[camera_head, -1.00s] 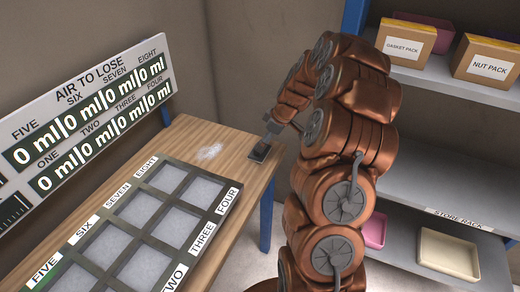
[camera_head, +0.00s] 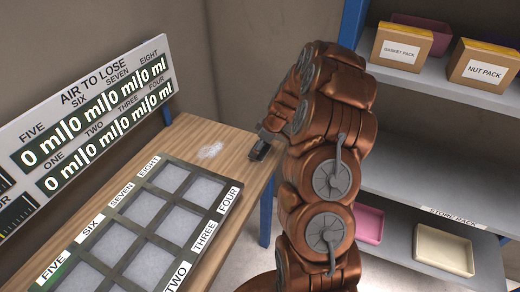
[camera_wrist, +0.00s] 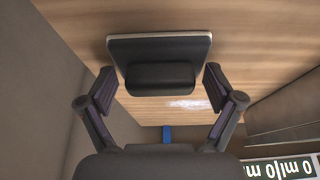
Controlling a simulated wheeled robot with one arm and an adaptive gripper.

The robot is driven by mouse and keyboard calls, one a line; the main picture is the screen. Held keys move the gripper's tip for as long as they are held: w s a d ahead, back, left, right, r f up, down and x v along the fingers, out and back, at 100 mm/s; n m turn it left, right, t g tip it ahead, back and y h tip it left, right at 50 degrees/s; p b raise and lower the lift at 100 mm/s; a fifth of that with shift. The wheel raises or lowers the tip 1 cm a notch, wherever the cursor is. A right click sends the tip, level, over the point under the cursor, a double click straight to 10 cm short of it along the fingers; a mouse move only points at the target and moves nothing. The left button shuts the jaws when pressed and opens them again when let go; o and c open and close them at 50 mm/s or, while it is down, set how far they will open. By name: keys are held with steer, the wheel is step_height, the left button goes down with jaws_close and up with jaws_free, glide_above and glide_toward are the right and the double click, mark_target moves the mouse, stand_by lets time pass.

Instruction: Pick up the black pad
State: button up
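The black pad (camera_wrist: 160,50) has a light edge and a raised black block, like a grip (camera_wrist: 160,77), on its top. It lies on the wooden table near the right edge. In the head view the pad (camera_head: 257,154) is small and partly hidden by my gripper (camera_head: 266,142). In the wrist view my gripper (camera_wrist: 160,88) is open, with one finger on each side of the raised block. The fingers look apart from the block, and nothing is held.
The wooden table (camera_head: 225,140) carries a tray with labelled compartments (camera_head: 205,207) and a white patch (camera_head: 210,151). A display board (camera_head: 95,95) stands behind. A store rack (camera_head: 440,165) with boxes is on the right. A wall is close beyond the table end.

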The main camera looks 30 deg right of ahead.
steer(key=shift+s, duration=0.1)
steer(key=c, duration=0.7)
steer(key=shift+f, duration=0.1)
steer(key=shift+c, duration=0.4)
steer(key=shift+a, duration=0.1)
steer(key=shift+c, duration=0.2)
steer(key=shift+r+b, duration=0.4)
steer(key=shift+r, duration=0.05)
steer(key=c, duration=0.5)
steer(key=shift+o, duration=0.2)
step_height(320, 180, up, 9)
steer(key=b, duration=0.3)
steer(key=shift+r, duration=0.15)
